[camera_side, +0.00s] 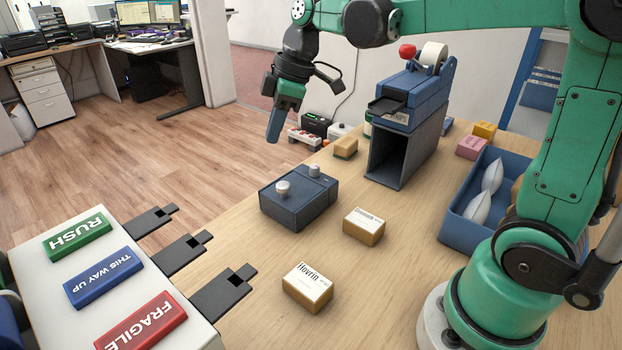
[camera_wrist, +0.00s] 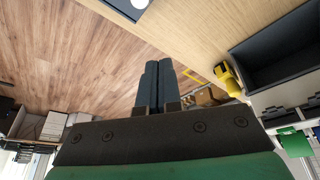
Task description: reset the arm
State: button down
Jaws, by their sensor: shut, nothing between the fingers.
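My gripper (camera_side: 274,125) hangs in the air at the upper middle of the side view, beyond the counter's far left edge, with its fingers pointing down. In the wrist view my gripper (camera_wrist: 152,68) shows two dark blue fingers side by side, touching, with nothing between them. My green arm reaches across the top of the side view from its base at the right. The gripper is clear of every object on the counter.
The counter (camera_side: 385,275) holds a dark blue box with knobs (camera_side: 298,200), a Hovrin parcel (camera_side: 307,287), another small parcel (camera_side: 364,226), a blue tape machine (camera_side: 413,95) on a stand, and a blue bin (camera_side: 463,232). RUSH (camera_side: 77,233), THIS WAY UP (camera_side: 103,277) and FRAGILE (camera_side: 140,322) blocks lie front left.

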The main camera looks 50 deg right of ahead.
jog(key=s+f+m+t+h, duration=0.2)
jog(key=s+f+m+t, duration=0.2)
jog(key=s+m, duration=0.5)
jog(key=shift+s+a+m+t+h, duration=0.3)
jog(key=shift+s+a+m, duration=0.05)
jog(key=shift+a+m, duration=0.15)
